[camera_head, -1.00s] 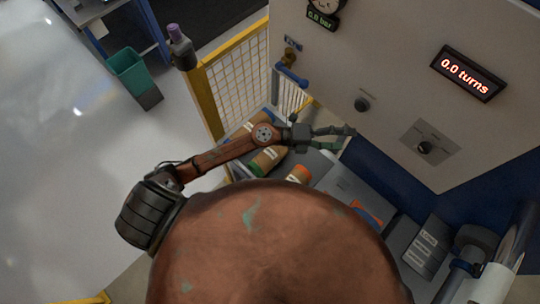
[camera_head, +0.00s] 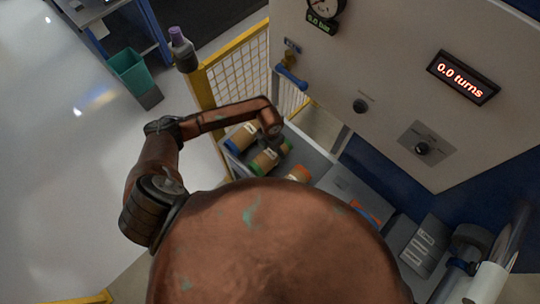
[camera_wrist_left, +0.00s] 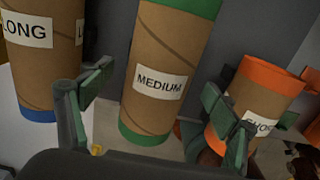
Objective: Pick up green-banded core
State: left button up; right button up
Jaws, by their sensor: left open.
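The green-banded core (camera_head: 265,163) is a brown cardboard tube with green ends, lying on the grey bench between two other cores. In the left wrist view the green-banded core (camera_wrist_left: 160,75) carries a "MEDIUM" label and stands between my open fingers. My left gripper (camera_head: 273,136) is above the green-banded core in the head view, with its fingers mostly hidden by the hand. In the left wrist view my left gripper (camera_wrist_left: 154,90) is open, one finger on each side of the core. Contact cannot be told. My right gripper is not in view.
A blue-banded "LONG" core (camera_head: 242,136) lies on one side, and an orange-banded core (camera_wrist_left: 258,95) lies close by the right finger. A yellow mesh fence (camera_head: 240,68) and the machine panel (camera_head: 400,70) border the bench (camera_head: 310,155).

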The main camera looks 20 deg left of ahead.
pick_arm(q)
jog(key=shift+w+f+p, duration=0.1)
jog(key=shift+f+p, duration=0.25)
jog(key=shift+f, duration=1.55)
jog(key=shift+c, duration=0.6)
jog(key=shift+r, duration=0.1)
jog(key=c, duration=1.4)
